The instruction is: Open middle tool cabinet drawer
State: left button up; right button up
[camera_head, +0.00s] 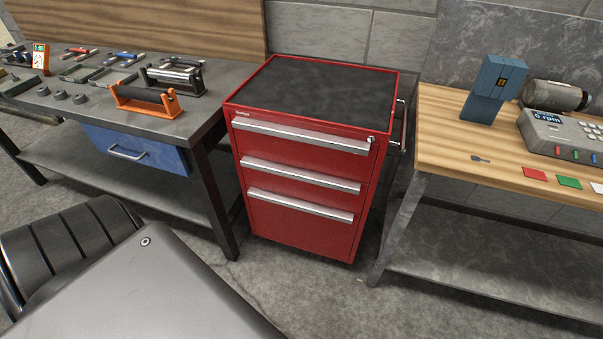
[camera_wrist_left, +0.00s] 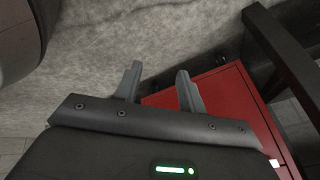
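The red tool cabinet (camera_head: 244,205) stands in the middle of the head view, with a black top and three drawers with long silver handles. Its middle drawer (camera_head: 300,188) appears shut flush with the front, and the middle handle (camera_head: 300,175) is in full view. The upper and lower drawers also look shut. My left gripper (camera_wrist_left: 158,82) shows in the left wrist view with its two grey fingers apart and nothing between them. Red cabinet surface (camera_wrist_left: 238,110) shows beyond and right of the fingers; I cannot tell which part. My right gripper is in neither view.
A workbench (camera_head: 210,122) with tools and a blue drawer (camera_head: 135,148) stands left of the cabinet. A wood-topped bench (camera_head: 440,135) with devices stands to the right. Grey floor (camera_head: 300,275) is open before the cabinet. My own dark parts fill the lower left.

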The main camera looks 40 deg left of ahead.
pick_arm(q)
jog(key=w+a+r+m+t+b, duration=0.2)
jog(key=w+a+r+t, duration=0.1)
jog(key=w+a, duration=0.55)
jog(key=m+t+h+b, duration=0.8)
jog(key=m+h, duration=0.1)
jog(key=m, duration=0.7)
send_near(296, 178)
jog(key=x, duration=0.9)
jog(key=shift+w+d, duration=0.1)
jog(key=shift+w, duration=0.15)
jog(key=shift+w+d, duration=0.15)
jog(key=shift+w, duration=0.2)
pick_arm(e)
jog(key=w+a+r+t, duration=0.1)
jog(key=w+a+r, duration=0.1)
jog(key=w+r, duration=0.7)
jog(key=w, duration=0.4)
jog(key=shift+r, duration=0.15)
pick_arm(q)
grip_shut()
